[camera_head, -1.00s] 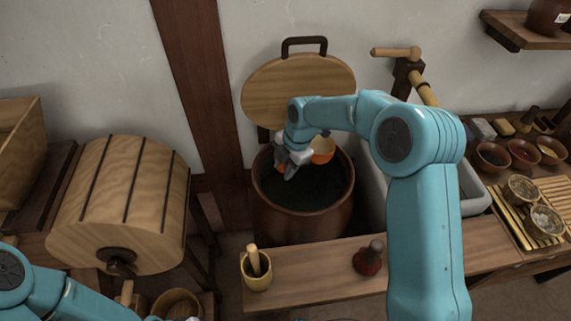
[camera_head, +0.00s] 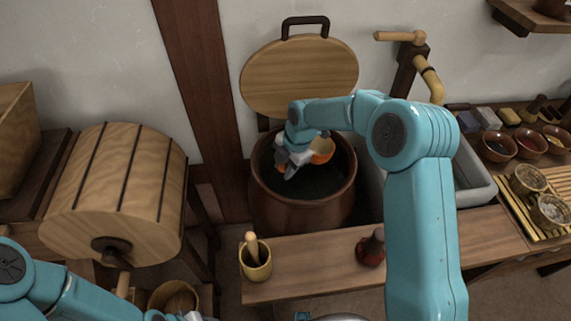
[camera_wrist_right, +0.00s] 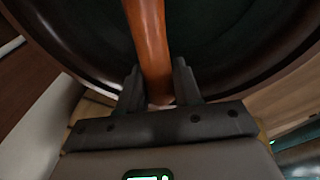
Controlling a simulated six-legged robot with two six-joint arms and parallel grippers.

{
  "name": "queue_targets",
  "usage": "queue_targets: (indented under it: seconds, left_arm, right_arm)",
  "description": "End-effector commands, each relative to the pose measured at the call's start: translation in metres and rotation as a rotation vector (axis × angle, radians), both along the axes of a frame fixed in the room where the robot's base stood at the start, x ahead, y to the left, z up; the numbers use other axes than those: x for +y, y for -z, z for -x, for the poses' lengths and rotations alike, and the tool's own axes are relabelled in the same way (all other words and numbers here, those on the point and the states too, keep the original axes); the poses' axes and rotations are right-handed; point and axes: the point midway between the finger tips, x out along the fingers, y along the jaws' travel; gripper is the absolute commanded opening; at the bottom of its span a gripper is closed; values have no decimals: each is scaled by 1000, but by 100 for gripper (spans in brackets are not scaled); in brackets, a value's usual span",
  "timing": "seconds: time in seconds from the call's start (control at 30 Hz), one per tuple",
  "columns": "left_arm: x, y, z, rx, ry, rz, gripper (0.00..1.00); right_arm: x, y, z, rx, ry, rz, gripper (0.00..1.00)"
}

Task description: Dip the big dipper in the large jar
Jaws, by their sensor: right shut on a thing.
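The large jar (camera_head: 300,212) is brown with a dark inside and stands open behind the bench. My right gripper (camera_head: 286,170) is over the jar's mouth, shut on the orange handle of the big dipper. The dipper's orange cup (camera_head: 321,151) shows beside the gripper, within the jar's opening as seen from above. I cannot tell whether it touches the contents. In the right wrist view, the dipper's handle (camera_wrist_right: 149,45) runs between the fingers, with the jar's dark rim (camera_wrist_right: 235,82) behind. My left arm shows at the lower left, its fingers out of view.
The round wooden lid (camera_head: 300,78) stands upright behind the jar. A wooden bench (camera_head: 310,272) in front holds a cup with a pestle (camera_head: 256,262) and a dark red stamp-like thing (camera_head: 371,250). A grey basin (camera_head: 470,180) is right of the jar, a wooden drum (camera_head: 120,195) left.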

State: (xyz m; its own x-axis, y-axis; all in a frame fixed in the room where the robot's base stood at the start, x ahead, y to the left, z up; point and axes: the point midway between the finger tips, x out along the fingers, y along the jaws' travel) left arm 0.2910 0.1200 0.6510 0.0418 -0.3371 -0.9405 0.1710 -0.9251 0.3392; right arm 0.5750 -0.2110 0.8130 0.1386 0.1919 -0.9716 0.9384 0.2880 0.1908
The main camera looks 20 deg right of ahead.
Motion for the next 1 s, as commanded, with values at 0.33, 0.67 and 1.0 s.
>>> queue_targets:
  seconds: [0.33,0.67,1.0]
  left_arm:
    - [0,17,0,0,0,0,44]
    - [0,31,0,0,0,0,44]
    - [0,39,0,0,0,0,44]
  right_arm:
    - [0,22,0,1,0,0,0]
    - [0,40,0,1,0,0,0]
    - [0,51,0,1,0,0,0]
